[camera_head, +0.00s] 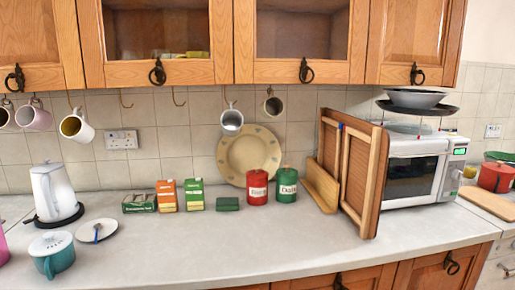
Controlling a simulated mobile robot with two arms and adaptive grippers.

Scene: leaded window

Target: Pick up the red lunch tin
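Two red things could be the red lunch tin, and I cannot tell which it is. A red container (496,177) with a dark handle or clasp on top is at the far right edge, by a wooden board. A red lidded canister (257,189) with a pale label stands upright on the counter, in front of a large cream plate and left of a green canister (287,186). Neither of my grippers is in view.
The counter (250,250) is clear along its front middle. A folded wooden rack (360,180) and a microwave (415,165) stand between the two red things. A kettle (53,190), teal pot (53,253) and small cartons (167,196) are to the left. Mugs hang above.

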